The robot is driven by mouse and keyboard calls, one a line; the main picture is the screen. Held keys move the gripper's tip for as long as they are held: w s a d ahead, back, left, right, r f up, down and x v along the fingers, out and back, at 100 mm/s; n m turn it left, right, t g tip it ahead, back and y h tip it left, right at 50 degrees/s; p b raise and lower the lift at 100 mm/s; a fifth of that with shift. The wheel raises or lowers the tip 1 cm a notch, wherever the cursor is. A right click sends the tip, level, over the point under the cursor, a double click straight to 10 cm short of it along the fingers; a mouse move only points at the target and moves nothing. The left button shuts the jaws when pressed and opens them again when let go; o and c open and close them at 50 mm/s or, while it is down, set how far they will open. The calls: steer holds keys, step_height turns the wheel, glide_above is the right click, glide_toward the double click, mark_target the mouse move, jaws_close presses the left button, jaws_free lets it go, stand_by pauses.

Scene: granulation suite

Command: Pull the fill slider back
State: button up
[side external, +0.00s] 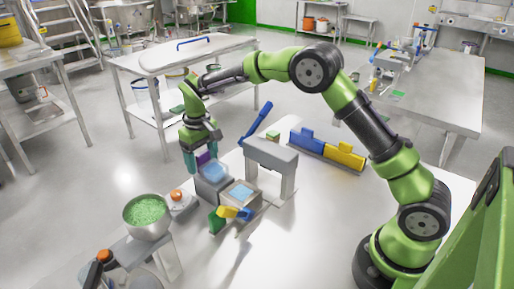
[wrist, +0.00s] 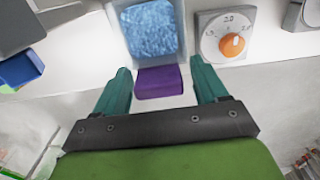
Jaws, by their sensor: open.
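A purple block (wrist: 160,82), which looks like the slider's handle, sits at the near edge of a grey box filled with blue granules (wrist: 151,27). In the side view the purple block (side external: 203,158) shows partly behind the fingers, by the grey box (side external: 212,186). My gripper (wrist: 160,72) is open, with one teal finger on each side of the purple block and a visible gap to each. My gripper (side external: 194,158) points down at the box in the side view. The fingers do not appear to touch the block.
A dial with an orange knob (wrist: 232,44) stands right of the box. A steel bowl of green granules (side external: 148,212) stands near it.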

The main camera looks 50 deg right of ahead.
step_height(320, 180, up, 17)
steer(key=shift+f, duration=0.15)
stand_by(0.5)
steer(key=s+d+m+t+y, duration=0.1)
steer(key=s+m+t, duration=0.1)
steer(key=s, duration=1.2)
steer(key=s+d+f+m+t+y, duration=0.1)
steer(key=s+t, duration=0.4)
steer(key=s, duration=1)
steer(key=shift+d+m, duration=0.35)
steer(key=shift+m, duration=0.15)
